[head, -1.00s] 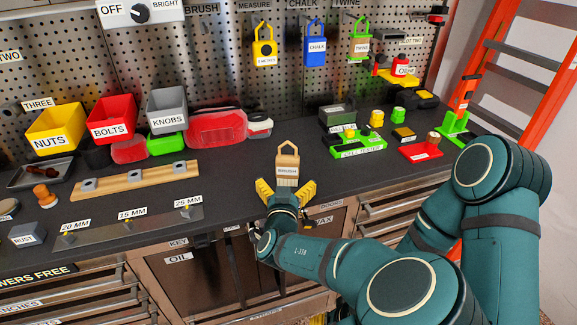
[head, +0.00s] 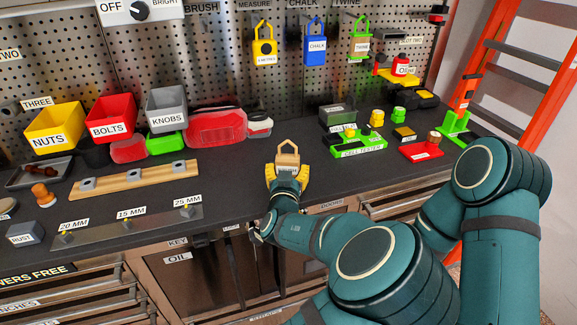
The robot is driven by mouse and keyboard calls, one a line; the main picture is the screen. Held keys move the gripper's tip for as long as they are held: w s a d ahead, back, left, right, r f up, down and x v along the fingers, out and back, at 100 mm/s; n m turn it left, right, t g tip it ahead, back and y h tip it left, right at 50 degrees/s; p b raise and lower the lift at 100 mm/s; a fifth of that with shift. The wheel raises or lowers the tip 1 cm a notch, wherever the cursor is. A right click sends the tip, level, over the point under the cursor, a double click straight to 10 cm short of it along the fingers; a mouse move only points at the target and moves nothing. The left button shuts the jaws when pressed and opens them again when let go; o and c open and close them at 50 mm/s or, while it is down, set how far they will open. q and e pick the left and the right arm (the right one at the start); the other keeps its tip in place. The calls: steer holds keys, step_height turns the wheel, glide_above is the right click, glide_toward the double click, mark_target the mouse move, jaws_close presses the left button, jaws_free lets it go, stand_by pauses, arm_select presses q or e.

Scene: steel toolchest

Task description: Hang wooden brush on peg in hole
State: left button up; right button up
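The wooden brush (head: 287,159) is a small light-wood block with a loop-shaped top and a white label. It stands upright near the front edge of the dark worktop, in the middle of the head view. The peg hole is too small to make out.
Yellow, blue and green tagged holders hang on the pegboard (head: 230,60). Bins (head: 112,118), a red case (head: 216,127) and a wooden rail (head: 133,180) stand left. A green cell tester (head: 358,146) stands right. The worktop behind the brush is clear.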

mark_target(287, 158)
arm_select(q)
steer(key=shift+c, duration=0.6)
steer(key=shift+r, duration=0.15)
steer(key=shift+r+p, duration=0.5)
steer(key=shift+r, duration=0.15)
steer(key=shift+w+r+p, duration=0.1)
steer(key=shift+r+p, duration=0.4)
steer(key=shift+r, duration=0.7)
steer(key=shift+s+r, duration=0.25)
steer(key=shift+r, duration=0.25)
steer(key=shift+f, duration=0.1)
